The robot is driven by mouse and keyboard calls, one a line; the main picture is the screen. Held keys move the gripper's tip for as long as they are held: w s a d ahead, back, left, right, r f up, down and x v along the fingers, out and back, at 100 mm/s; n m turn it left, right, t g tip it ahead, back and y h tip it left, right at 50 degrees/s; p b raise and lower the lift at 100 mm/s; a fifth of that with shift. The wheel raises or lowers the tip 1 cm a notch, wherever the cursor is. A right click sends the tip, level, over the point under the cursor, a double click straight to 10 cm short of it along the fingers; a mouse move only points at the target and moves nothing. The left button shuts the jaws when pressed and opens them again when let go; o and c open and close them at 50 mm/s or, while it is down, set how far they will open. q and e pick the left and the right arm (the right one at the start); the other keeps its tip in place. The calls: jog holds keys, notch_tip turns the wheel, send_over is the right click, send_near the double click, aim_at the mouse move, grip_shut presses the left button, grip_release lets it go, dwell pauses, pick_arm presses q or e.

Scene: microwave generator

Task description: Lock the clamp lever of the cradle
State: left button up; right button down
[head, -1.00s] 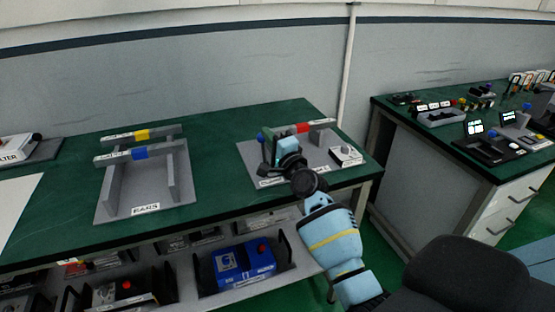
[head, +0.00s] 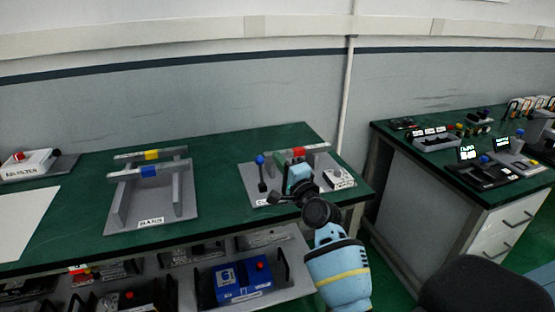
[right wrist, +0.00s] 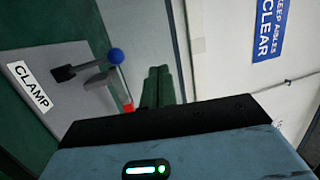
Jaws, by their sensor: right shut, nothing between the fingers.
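The clamp lever (head: 262,174) is a dark stick with a blue knob, standing roughly upright at the left of the cradle's grey base plate (head: 258,199). In the right wrist view the blue knob (right wrist: 116,56) is at upper left, with the lever's black foot and a CLAMP label (right wrist: 30,86) on the plate. My right gripper (head: 298,174) is right of the lever in the head view, apart from it and in front of the cradle's red-banded bar (head: 299,152). Its fingers (right wrist: 157,86) are shut and empty in the right wrist view. My left gripper is out of view.
A white box (head: 340,177) sits at the plate's right end. Another grey rack (head: 152,222) with yellow- and blue-banded bars stands left on the green table (head: 222,190). A blue unit (head: 240,279) lies on the shelf below. Table between the racks is clear.

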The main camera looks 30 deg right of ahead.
jog(key=s, duration=0.1)
jog(key=s+r, duration=0.2)
jog(key=s, duration=0.1)
jog(key=shift+s+p, duration=0.1)
jog(key=shift+p, duration=0.2)
jog(key=s+a+f+n+g+y, duration=0.1)
jog(key=s+a+f+n+g, duration=0.25)
jog(key=f, duration=0.55)
jog(key=s+a+f+n+g, duration=0.1)
jog(key=s+a+f+n, duration=0.1)
jog(key=s+f+n, duration=0.4)
jog(key=s+a+f+n+g+y, duration=0.1)
jog(key=s+a+f+n+g, duration=0.15)
jog(key=s+f, duration=0.65)
jog(key=s+a+f+n+g, duration=0.2)
jog(key=s+a+f+n, duration=0.1)
jog(key=s+f, duration=0.4)
jog(key=s+a+f+n+g, duration=0.2)
jog(key=s+a+f+n, duration=0.2)
jog(key=s, duration=0.9)
notch_tip(320, 180, down, 3)
jog(key=shift+s+a+r+n+y, duration=0.1)
jog(key=shift+s+a+n+y, duration=0.2)
jog(key=shift+n, duration=0.2)
jog(key=shift+d, duration=0.15)
